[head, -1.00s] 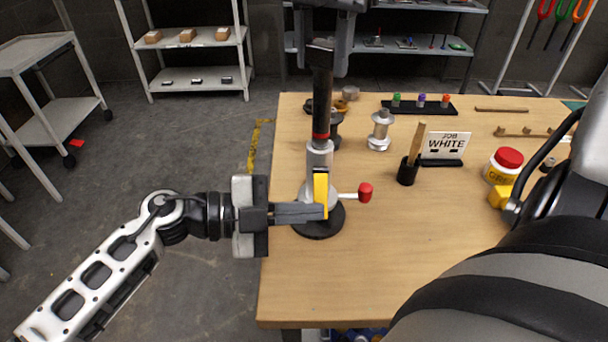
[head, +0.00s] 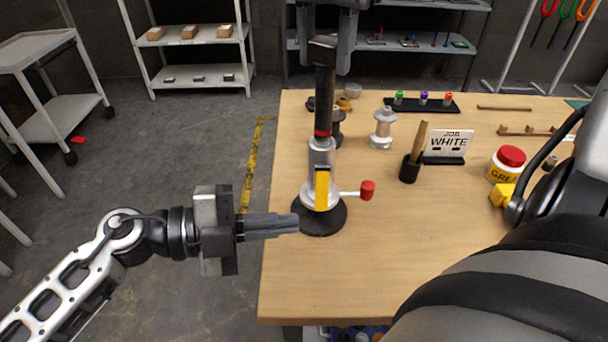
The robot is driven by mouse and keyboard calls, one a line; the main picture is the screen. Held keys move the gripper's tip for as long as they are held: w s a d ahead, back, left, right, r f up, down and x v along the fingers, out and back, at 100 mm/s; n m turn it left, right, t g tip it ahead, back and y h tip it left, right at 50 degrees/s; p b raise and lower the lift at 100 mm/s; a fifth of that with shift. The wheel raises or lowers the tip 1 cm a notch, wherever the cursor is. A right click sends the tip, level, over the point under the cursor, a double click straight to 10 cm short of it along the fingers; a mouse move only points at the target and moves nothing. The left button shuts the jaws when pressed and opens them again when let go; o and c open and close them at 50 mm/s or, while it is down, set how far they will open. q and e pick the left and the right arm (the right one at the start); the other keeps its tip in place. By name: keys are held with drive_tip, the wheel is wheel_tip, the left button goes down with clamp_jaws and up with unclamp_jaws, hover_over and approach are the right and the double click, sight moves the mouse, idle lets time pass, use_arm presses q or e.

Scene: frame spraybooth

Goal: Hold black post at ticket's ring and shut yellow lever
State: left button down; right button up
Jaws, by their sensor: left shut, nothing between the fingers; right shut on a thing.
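The black post (head: 325,95) stands upright in a silver collar (head: 320,152) on a round black base (head: 331,218). A red ring shows on the post just above the collar. My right gripper (head: 323,45) is shut on the post near its top. The yellow lever (head: 321,190) lies upright along the front of the collar. My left gripper (head: 297,223) is shut and empty, left of the lever and apart from it, its tips at the base's left edge in the picture. The ticket (head: 450,143) reads "JOB WHITE". I cannot make out a white ring on the post.
A red-knobbed handle (head: 367,190) sticks out right of the collar. A brush in a black cup (head: 410,168), a silver spool (head: 382,130) and a red-lidded grease tub (head: 506,164) stand on the table (head: 400,270). The table's front middle is clear.

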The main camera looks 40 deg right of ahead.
use_arm(q)
drive_tip(key=v, duration=0.6)
use_arm(e)
drive_tip(key=o, duration=1.2)
wheel_tip(320, 180, up, 12)
drive_tip(key=shift+r, duration=0.1)
use_arm(q)
drive_tip(key=shift+s+f, duration=0.1)
drive_tip(key=shift+s, duration=0.05)
use_arm(e)
drive_tip(key=shift+s, duration=0.1)
